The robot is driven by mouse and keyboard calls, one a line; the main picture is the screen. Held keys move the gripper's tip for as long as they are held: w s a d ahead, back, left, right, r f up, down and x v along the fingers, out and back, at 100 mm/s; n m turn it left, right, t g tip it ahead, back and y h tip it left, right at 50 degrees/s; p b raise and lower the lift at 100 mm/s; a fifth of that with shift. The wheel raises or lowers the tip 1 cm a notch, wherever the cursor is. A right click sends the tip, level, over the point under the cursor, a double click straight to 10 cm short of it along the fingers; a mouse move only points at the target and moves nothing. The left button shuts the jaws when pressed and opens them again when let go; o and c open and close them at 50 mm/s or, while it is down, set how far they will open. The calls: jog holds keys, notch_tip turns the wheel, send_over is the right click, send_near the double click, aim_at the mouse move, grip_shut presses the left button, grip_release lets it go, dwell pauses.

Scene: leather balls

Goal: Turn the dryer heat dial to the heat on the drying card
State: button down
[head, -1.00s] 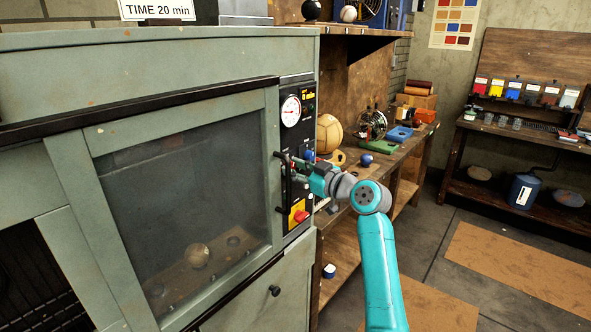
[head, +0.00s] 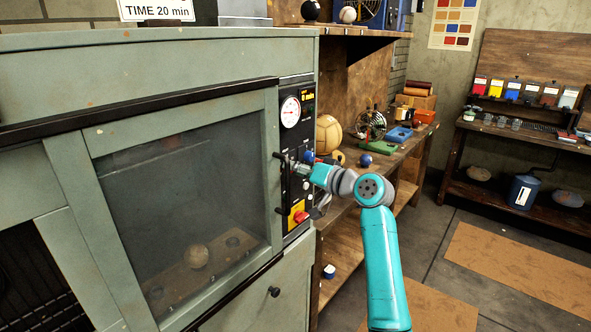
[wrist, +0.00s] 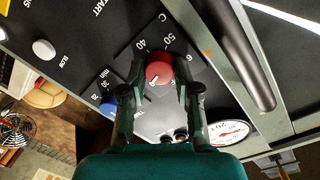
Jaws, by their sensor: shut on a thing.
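The dryer (head: 180,60) is a grey-green cabinet with a glazed door and a black control panel (head: 307,100) on its right side. In the wrist view, the red heat dial (wrist: 158,72) sits on a dark plate marked 40, 50 and a partly hidden 6, with a C nearby. A light pointer mark shows on the dial's face. My gripper (wrist: 160,84) is shut on the red dial, one finger on each side. In the head view, my gripper (head: 298,168) is at the panel and hides the dial. A card (head: 157,9) reads "TIME 20 min"; its upper part is cut off.
A black door handle (head: 281,185) stands out just left of my gripper. A blue knob (wrist: 108,108) with a minutes scale is close to the dial. A red switch on a yellow plate (head: 298,213) is below. A workbench (head: 385,165) with balls stands right.

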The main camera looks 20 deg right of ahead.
jog(key=m, duration=0.8)
jog(key=shift+d+f+y, duration=0.1)
jog(key=shift+y, duration=0.3)
jog(key=shift+m, duration=0.3)
jog(key=shift+w, duration=0.1)
jog(key=c, duration=1.1)
grip_release()
jog(key=v, duration=1.2)
jog(key=shift+d, duration=0.1)
